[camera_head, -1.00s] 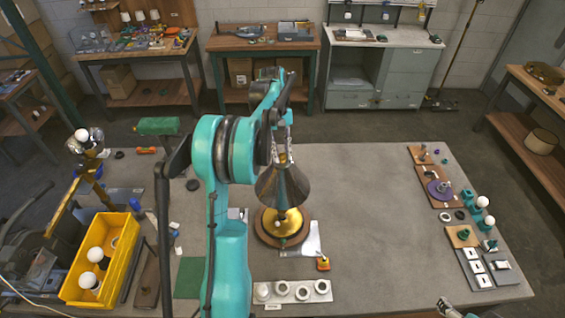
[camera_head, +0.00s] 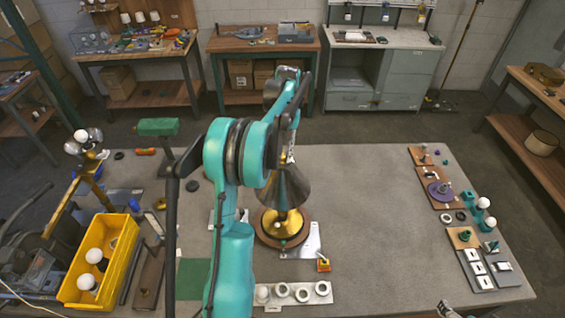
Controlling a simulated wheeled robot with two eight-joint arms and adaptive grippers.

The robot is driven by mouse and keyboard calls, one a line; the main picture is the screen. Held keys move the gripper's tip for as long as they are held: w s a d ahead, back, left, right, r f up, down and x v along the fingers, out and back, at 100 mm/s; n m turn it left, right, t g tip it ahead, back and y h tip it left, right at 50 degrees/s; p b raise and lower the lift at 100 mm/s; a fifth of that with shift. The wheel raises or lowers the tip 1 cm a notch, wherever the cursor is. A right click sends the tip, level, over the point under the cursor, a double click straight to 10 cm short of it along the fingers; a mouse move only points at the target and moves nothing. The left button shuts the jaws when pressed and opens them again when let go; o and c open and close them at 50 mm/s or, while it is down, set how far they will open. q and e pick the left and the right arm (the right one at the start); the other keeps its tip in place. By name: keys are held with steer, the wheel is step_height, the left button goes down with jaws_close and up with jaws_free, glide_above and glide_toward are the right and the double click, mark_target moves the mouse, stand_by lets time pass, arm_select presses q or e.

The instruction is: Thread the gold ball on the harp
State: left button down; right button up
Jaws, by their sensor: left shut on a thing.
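The lamp stands on the table, with a dark grey cone shade (camera_head: 287,188), a gold body (camera_head: 282,222) and a round wooden base (camera_head: 283,236). My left gripper (camera_head: 287,158) points down at the top of the shade, above the lamp's axis. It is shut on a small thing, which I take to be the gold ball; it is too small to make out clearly. The harp is hidden by the shade and gripper, so I cannot tell whether the ball touches its tip. A metallic tip of my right gripper (camera_head: 447,309) shows at the bottom edge; its jaws are not clear.
A yellow bin (camera_head: 133,255) with white bulbs stands at left. A pale holder with rings (camera_head: 302,297) lies in front of the lamp. Boards with parts (camera_head: 440,192) line the right side. The grey table (camera_head: 372,215) is clear right of the lamp.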

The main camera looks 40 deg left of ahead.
arm_select(q)
steer(key=m, duration=0.2)
steer(key=m+y, duration=0.1)
steer(key=m, duration=0.1)
steer(key=shift+d+f+m+b, duration=0.2)
steer(key=shift+m+b, duration=0.1)
steer(key=shift+b, duration=0.1)
steer(key=shift+r+m+y, duration=0.15)
steer(key=shift+m+y, duration=0.25)
steer(key=shift+m, duration=0.7)
steer(key=shift+m, duration=0.6)
steer(key=c, duration=1.6)
jaws_free()
steer(key=shift+m+y+b, duration=0.3)
steer(key=shift+m+b, duration=0.05)
steer(key=shift+m, duration=0.25)
steer(key=o, duration=0.4)
steer(key=shift+d, duration=0.1)
